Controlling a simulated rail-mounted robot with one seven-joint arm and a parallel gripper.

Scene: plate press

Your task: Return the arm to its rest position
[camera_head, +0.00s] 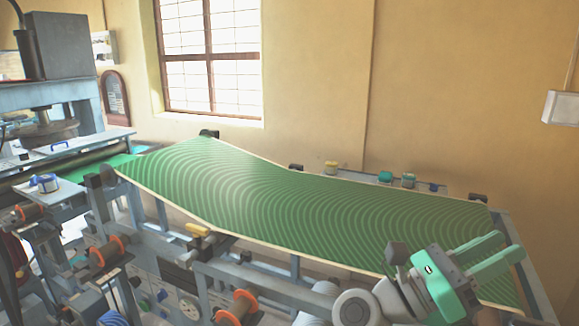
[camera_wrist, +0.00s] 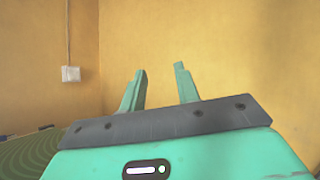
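My gripper (camera_head: 500,254) is at the lower right of the head view, above the right end of the green patterned sheet (camera_head: 330,215). Its two green fingers are spread apart with nothing between them. In the wrist view the fingers of my gripper (camera_wrist: 160,90) stand apart and empty in front of the bare yellow wall. The sheet's edge (camera_wrist: 30,155) shows at the lower left of the wrist view.
The sheet lies along a grey frame with orange spools (camera_head: 110,250) along its front. A press (camera_head: 60,60) stands at the far left. A wall box (camera_head: 560,108) hangs at the right. The air above the sheet is clear.

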